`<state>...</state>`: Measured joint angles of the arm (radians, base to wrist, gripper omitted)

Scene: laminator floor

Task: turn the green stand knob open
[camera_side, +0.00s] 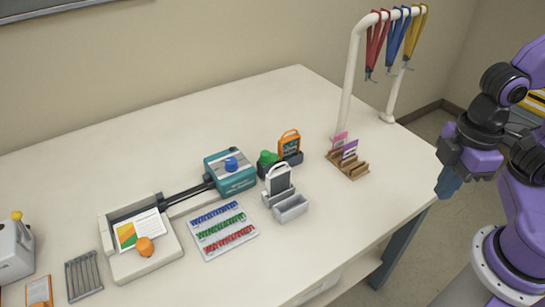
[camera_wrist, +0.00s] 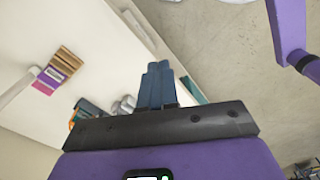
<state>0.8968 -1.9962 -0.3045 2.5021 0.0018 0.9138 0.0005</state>
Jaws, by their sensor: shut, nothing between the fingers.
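The green knob (camera_side: 266,158) is on the left part of a small dark stand (camera_side: 294,158), which holds an orange-framed badge (camera_side: 289,146). In the side view it sits behind a grey stand and right of the teal machine. Its exact turn position is too small to tell. My gripper (camera_side: 447,184) is at the right, beyond the table's right edge and well away from the knob. Its blue fingers are shut and empty. They also show together in the wrist view (camera_wrist: 160,78). I cannot make out the green knob in the wrist view.
A light grey stand (camera_side: 292,208) with a grey-framed badge (camera_side: 278,179) is in front of the knob. The teal machine (camera_side: 231,180) has a blue knob. The table's front right is clear.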

